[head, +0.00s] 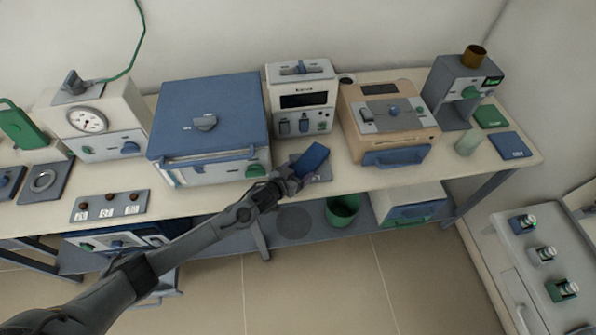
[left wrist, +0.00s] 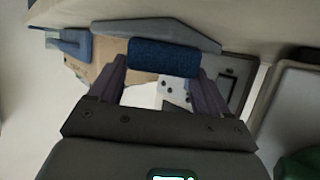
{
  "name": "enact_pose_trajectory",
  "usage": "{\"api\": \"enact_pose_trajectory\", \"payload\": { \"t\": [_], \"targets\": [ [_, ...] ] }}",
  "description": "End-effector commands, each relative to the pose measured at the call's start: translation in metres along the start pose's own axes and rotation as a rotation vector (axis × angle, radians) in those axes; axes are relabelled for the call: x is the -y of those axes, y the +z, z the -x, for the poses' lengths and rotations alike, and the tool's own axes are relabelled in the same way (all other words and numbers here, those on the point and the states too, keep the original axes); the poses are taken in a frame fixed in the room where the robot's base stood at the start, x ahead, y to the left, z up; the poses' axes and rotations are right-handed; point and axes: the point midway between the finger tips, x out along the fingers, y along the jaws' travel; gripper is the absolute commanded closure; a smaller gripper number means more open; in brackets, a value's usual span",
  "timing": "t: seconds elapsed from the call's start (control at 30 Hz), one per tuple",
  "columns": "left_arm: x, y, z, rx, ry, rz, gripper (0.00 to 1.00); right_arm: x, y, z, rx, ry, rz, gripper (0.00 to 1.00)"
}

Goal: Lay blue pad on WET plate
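A blue pad (head: 311,158) is held at the tip of my left gripper (head: 290,178), near the front edge of the bench. In the left wrist view the blue pad (left wrist: 163,57) lies between the two fingers of my left gripper (left wrist: 160,82), which are shut on it. A grey plate (head: 322,174) shows partly under and beside the pad; no label on it can be read, and I cannot tell whether they touch. A green plate (head: 491,116) and a blue plate (head: 513,145) lie at the right end of the bench, their lettering too small to read. My right gripper is out of view.
A large blue-topped furnace (head: 212,120) stands left of the pad, a white instrument (head: 302,98) behind it, and a tan furnace (head: 388,120) to its right. A green bucket (head: 342,210) stands on the shelf below. A strip with several knobs (head: 109,206) lies at left.

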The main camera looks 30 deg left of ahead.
Motion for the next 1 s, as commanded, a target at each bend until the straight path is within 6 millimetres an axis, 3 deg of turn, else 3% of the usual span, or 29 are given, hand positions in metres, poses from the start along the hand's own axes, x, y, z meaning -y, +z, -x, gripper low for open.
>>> {"api": "enact_pose_trajectory", "payload": {
  "t": [0.03,0.13,0.53,1.0],
  "targets": [
    [0.0,0.0,0.0,0.0,0.0,0.0,0.16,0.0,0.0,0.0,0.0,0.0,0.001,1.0],
    [0.0,0.0,0.0,0.001,0.0,0.0,0.01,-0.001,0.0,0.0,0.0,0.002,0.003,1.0],
    [0.0,-0.002,0.007,0.002,0.001,0.0,0.0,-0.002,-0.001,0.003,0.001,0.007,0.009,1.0],
    [0.0,-0.002,0.086,0.003,0.001,0.0,0.0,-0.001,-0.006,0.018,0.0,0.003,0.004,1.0]
  ]
}}
